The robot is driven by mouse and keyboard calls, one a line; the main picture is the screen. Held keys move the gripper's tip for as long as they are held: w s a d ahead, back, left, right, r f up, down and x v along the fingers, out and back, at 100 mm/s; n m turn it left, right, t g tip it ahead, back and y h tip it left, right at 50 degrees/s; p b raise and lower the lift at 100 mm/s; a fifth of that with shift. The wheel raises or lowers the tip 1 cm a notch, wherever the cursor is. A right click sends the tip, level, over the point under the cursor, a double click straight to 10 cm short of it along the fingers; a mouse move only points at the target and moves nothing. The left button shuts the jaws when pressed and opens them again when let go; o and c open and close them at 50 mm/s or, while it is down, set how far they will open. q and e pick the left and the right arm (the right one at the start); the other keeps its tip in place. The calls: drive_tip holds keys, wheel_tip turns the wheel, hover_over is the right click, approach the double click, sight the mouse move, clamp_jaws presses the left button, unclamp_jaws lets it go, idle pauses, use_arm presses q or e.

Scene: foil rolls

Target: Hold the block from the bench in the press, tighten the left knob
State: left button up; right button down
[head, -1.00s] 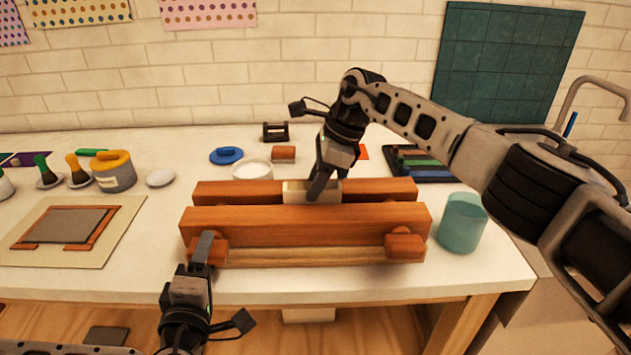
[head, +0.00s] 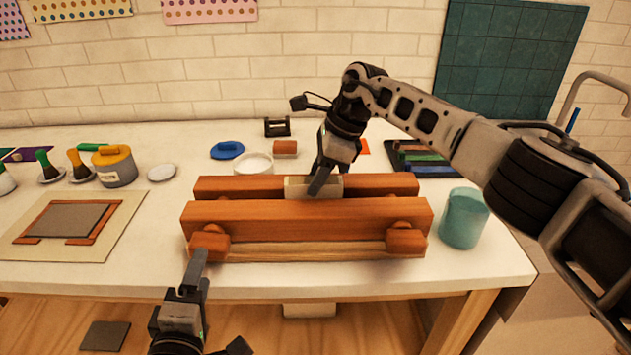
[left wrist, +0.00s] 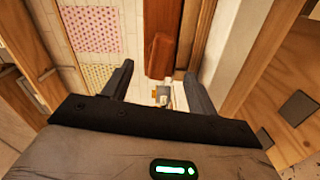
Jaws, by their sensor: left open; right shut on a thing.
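The wooden press (head: 305,215) lies on the bench (head: 130,265) with two long reddish beams. A pale block (head: 298,187) sits between the beams at the middle. My right gripper (head: 320,182) is shut on the block from above. The left knob (head: 208,245) is at the front left of the press and the right knob (head: 405,241) at the front right. My left gripper (head: 195,270) is open, just in front of and below the left knob, apart from it. The left wrist view shows both fingers (left wrist: 158,85) spread with reddish wood beyond them.
A teal cup (head: 463,218) stands close to the press's right end. A board with a framed grey sheet (head: 65,220) lies to the left. A white bowl (head: 254,164), a blue round tool (head: 227,150) and a paint jar (head: 116,168) stand behind. A grey tile (head: 104,335) lies below the bench.

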drive_tip(key=shift+s+a, duration=0.1)
drive_tip(key=c, duration=1.5)
unclamp_jaws()
drive_tip(key=o, duration=0.4)
drive_tip(key=shift+s+r, duration=0.1)
use_arm(q)
drive_tip(key=s+a, duration=0.5)
drive_tip(key=s, duration=0.1)
use_arm(e)
drive_tip(key=shift+o, duration=0.2)
drive_tip(key=shift+r, duration=3.45)
